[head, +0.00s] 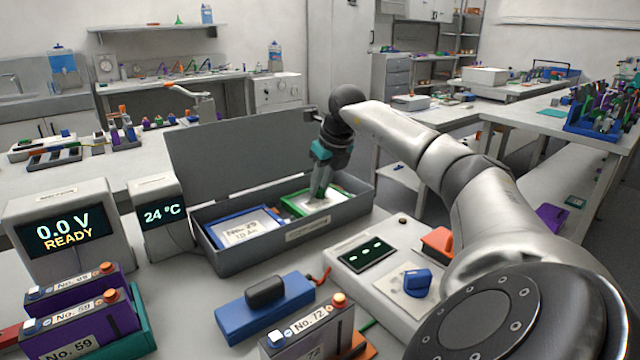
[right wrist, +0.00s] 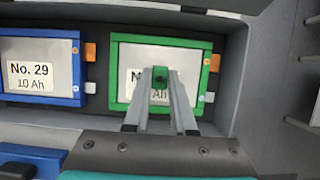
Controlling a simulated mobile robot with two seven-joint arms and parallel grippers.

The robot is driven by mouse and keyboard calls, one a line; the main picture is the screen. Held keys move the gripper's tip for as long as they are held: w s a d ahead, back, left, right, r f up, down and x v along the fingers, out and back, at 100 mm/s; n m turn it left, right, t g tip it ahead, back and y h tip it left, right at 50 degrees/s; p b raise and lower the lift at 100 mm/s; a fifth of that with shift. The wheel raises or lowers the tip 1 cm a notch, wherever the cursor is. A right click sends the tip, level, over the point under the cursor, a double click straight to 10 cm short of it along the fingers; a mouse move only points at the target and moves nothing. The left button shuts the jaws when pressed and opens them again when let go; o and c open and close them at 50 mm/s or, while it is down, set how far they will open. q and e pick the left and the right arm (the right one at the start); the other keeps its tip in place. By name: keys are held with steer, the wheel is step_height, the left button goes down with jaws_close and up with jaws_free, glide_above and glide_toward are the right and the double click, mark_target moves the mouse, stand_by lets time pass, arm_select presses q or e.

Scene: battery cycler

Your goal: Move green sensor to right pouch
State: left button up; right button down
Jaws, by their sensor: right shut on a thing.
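The right pouch is a pale cell in a green frame (right wrist: 192,55), lying in the right part of the grey case; it also shows in the head view (head: 337,201). My right gripper (head: 319,192) points down over this pouch. In the right wrist view its fingers are shut on a small green sensor (right wrist: 160,83), which sits in front of the pouch's label. I cannot tell whether the sensor touches the pouch. The sensor is hard to make out in the head view. My left gripper is not in view.
A blue-framed pouch (head: 246,229) marked No. 29 lies left of the green one. The grey case (head: 290,249) has low walls and a raised lid (head: 240,153) behind. Displays stand left; batteries, a blue block (head: 264,307) and a control panel (head: 366,255) are in front.

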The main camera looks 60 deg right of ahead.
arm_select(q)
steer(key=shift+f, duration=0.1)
arm_select(e)
steer(key=shift+f, duration=0.3)
steer(key=c, duration=0.7)
jaws_free()
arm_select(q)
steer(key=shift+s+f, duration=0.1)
arm_select(e)
steer(key=shift+o, duration=0.2)
steer(key=shift+r, duration=0.25)
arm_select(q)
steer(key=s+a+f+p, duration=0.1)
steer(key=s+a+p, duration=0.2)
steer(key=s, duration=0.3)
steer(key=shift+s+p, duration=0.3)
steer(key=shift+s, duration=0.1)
arm_select(e)
steer(key=v, duration=1.5)
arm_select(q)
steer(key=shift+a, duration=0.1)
arm_select(e)
steer(key=shift+f, duration=0.1)
